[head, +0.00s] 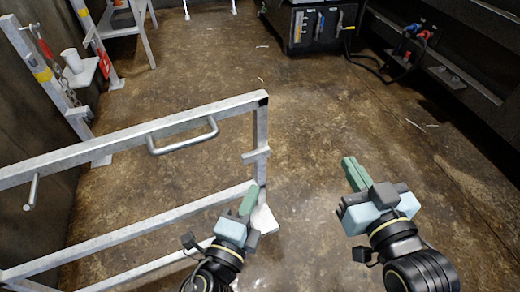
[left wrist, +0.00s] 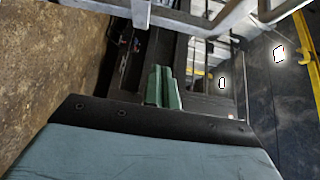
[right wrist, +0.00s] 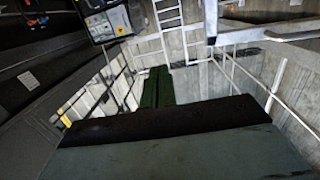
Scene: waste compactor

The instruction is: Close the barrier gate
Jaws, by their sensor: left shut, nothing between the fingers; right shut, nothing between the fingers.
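The barrier gate (head: 130,137) is a light grey metal frame with a top rail, a lower rail and a U-shaped handle (head: 184,138) near its free end. It spans the left half of the head view, standing swung out over the floor. My left gripper (head: 248,200) is shut and empty close to the gate's free end post, below the top rail; I cannot tell whether it touches the gate. Its green fingers also show in the left wrist view (left wrist: 162,87), with metal bars above them. My right gripper (head: 352,174) is shut and empty, to the right of the gate and apart from it.
A post with a red clasp and chain (head: 45,50) and a white cup (head: 73,62) on a small shelf stand at the upper left. A dark machine (head: 315,25) with cables stands at the top right. The brown floor (head: 310,110) between is clear.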

